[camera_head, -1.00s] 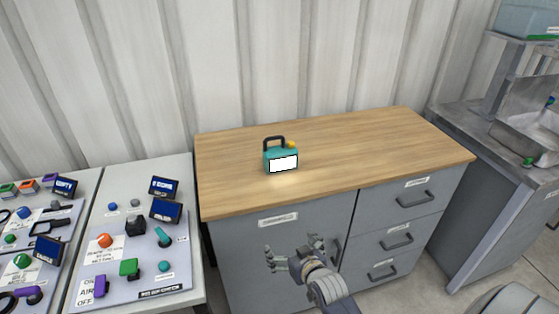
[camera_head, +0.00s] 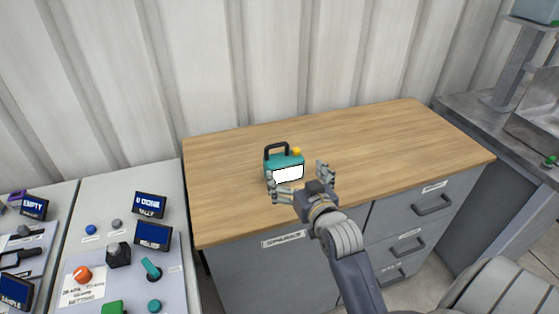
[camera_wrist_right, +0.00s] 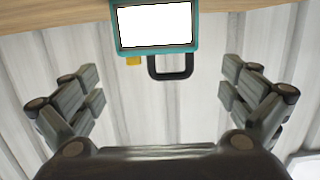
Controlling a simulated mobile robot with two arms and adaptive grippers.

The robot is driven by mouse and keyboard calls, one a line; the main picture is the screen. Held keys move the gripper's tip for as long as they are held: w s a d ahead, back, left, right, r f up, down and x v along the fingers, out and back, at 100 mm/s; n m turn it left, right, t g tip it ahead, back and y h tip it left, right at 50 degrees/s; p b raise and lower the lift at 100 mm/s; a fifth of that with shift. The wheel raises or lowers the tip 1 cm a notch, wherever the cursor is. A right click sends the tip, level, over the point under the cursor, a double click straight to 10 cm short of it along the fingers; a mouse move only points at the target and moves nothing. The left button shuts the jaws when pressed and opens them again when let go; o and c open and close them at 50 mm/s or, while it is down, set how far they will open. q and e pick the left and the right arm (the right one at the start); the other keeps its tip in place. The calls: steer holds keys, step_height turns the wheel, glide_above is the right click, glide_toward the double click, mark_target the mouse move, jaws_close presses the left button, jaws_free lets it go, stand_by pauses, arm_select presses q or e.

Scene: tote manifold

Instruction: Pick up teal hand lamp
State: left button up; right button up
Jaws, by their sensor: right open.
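The teal hand lamp (camera_head: 270,164) stands upright on the wooden worktop (camera_head: 400,140), with a bright white front panel, a dark handle on top and a yellow knob at its upper right. My right gripper (camera_head: 298,184) is open and empty, close in front of the lamp, its fingers towards the lamp's lower front. In the right wrist view the lamp (camera_wrist_right: 188,48) appears upside down between and beyond the two spread fingers (camera_wrist_right: 162,98), with no contact visible. My left gripper is in neither view.
A control panel with an orange knob (camera_head: 82,274), several buttons and small screens (camera_head: 150,205) stands to the left. A metal bench (camera_head: 480,125) is at the right. A corrugated wall (camera_head: 300,60) rises behind the worktop. The worktop right of the lamp is clear.

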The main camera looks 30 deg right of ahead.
mark_target(284, 158)
steer(key=x, duration=0.3)
steer(key=shift+r, duration=0.25)
steer(key=shift+w+d+f, duration=0.1)
steer(key=shift+w+f, duration=0.05)
steer(key=shift+w, duration=0.2)
steer(key=shift+w+f, duration=0.1)
steer(key=shift+w, duration=0.15)
steer(key=x, duration=0.1)
steer(key=p+x, duration=0.1)
steer(key=x, duration=0.2)
steer(key=shift+w+d+f, duration=0.1)
steer(key=shift+d+f, duration=0.2)
steer(key=shift+w+f, duration=0.1)
steer(key=shift+w, duration=0.3)
steer(key=shift+c, duration=1.1)
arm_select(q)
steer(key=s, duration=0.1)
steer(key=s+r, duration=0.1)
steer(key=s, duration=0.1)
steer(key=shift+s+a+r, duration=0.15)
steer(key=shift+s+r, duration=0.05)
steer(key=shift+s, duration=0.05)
arm_select(e)
steer(key=c, duration=0.8)
